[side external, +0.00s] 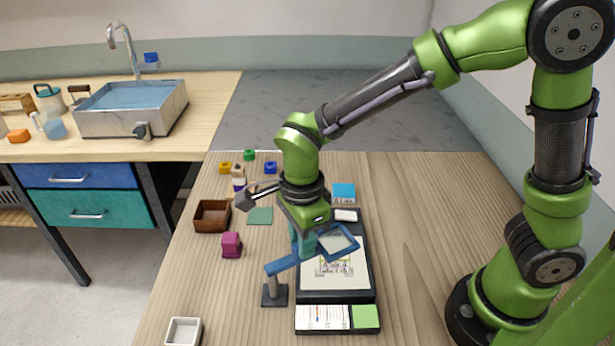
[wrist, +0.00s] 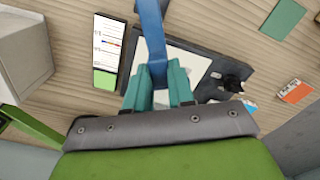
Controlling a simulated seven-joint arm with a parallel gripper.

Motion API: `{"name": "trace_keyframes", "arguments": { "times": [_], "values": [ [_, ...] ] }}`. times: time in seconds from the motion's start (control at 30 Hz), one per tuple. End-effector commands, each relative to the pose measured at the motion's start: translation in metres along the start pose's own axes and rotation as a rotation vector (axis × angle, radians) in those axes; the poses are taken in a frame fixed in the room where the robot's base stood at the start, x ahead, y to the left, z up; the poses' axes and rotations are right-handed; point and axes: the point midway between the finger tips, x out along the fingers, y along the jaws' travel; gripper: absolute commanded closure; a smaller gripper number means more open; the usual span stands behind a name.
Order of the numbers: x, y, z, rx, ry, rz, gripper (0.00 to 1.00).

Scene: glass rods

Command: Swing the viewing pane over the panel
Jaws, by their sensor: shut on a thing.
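The viewing pane (side external: 353,237) is a clear pane in a blue frame on a blue arm (side external: 281,265), carried by a post on a dark base (side external: 274,295). The pane hangs above the upper middle of the panel (side external: 333,287), a white sheet with small printing in a black frame. My gripper (side external: 303,248) has teal fingers shut on the blue arm beside the frame. In the wrist view the blue arm (wrist: 151,35) runs between my gripper's fingertips (wrist: 158,80). The panel (wrist: 182,62) lies below, partly hidden by the fingers.
A white card and green square (side external: 365,316) lie at the panel's near end. A magenta block (side external: 231,245), brown box (side external: 212,203) and green mat (side external: 260,216) lie left. A white tray (side external: 183,332) is near the front edge. The table right of the panel is clear.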

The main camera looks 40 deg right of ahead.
Motion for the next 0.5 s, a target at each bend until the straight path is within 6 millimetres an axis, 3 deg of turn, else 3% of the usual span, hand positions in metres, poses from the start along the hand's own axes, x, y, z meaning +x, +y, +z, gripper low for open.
{"name": "trace_keyframes", "arguments": {
  "times": [0.17, 0.2, 0.3, 0.37, 0.5],
  "values": [
    [-0.0009, -0.0006, -0.0005, 0.000, 0.000, -0.001, 1.00],
    [-0.0009, -0.0006, -0.0005, 0.000, 0.000, -0.001, 0.72],
    [-0.0007, -0.0006, -0.0004, -0.001, 0.000, -0.001, 0.57],
    [-0.0006, -0.0005, -0.0003, -0.001, 0.000, -0.001, 0.51],
    [-0.0004, -0.0003, -0.0002, -0.001, 0.000, -0.001, 0.51]
  ]
}}
